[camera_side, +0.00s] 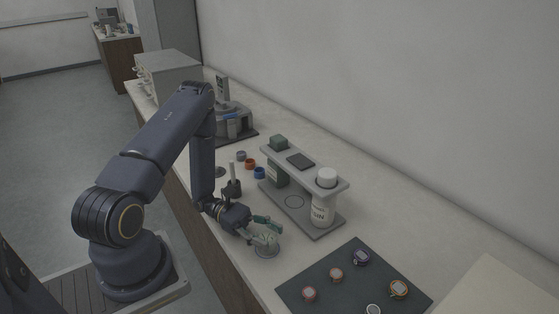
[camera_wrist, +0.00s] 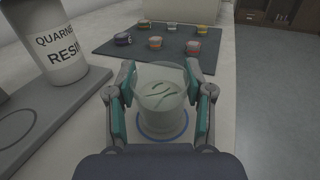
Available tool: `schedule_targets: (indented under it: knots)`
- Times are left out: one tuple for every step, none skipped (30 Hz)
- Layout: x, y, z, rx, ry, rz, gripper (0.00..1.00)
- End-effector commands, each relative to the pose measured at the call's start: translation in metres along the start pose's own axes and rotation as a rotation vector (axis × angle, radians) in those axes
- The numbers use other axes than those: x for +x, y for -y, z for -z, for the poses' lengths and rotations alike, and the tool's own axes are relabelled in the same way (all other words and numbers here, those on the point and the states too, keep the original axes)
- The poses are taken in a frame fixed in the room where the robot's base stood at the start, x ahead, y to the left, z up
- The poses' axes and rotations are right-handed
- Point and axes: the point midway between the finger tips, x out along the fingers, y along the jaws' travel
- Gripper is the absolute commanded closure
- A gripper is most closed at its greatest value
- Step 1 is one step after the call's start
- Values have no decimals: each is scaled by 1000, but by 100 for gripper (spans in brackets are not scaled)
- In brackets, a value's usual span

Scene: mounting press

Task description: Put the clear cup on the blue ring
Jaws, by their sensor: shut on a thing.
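The clear cup (camera_wrist: 160,92) stands upright between the fingers of my gripper (camera_wrist: 160,80) in the wrist view, with dark curved marks showing inside it. The teal finger pads press on both of its sides. The blue ring (camera_wrist: 163,139) shows on the counter under and around the cup's base, and part of it is hidden by the cup. I cannot tell whether the cup touches the counter. In the side view my gripper (camera_side: 264,231) is low over the counter, with the cup (camera_side: 267,246) at its fingertips.
A grey stand (camera_side: 328,214) with a white resin bottle (camera_side: 321,211) is close beside the cup. A dark mat (camera_side: 340,285) with several round mounts lies beyond. Small coloured cups (camera_side: 250,164) and a press (camera_side: 232,122) are further back.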

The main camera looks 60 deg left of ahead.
Motion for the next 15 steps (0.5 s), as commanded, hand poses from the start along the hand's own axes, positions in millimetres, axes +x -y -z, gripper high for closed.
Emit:
schedule_targets:
  knots:
    - [0, 0, 1, 0, 0, 0, 82]
    - [0, 0, 1, 1, 0, 0, 82]
    - [0, 0, 1, 1, 0, 0, 82]
    - [0, 0, 1, 1, 0, 0, 82]
    - [0, 0, 1, 1, 0, 0, 82]
    - [0, 0, 1, 1, 0, 0, 82]
    - [0, 0, 1, 1, 0, 0, 82]
    - [0, 0, 1, 1, 0, 0, 82]
    - [0, 0, 2, 1, 0, 0, 82]
    - [0, 0, 3, 1, 0, 0, 82]
    - [0, 0, 4, 1, 0, 0, 47]
    - [0, 0, 3, 1, -1, 0, 43]
    - [0, 0, 3, 1, -1, 0, 40]
    - [0, 0, 3, 1, -1, 0, 37]
    - [0, 0, 3, 1, -1, 0, 32]
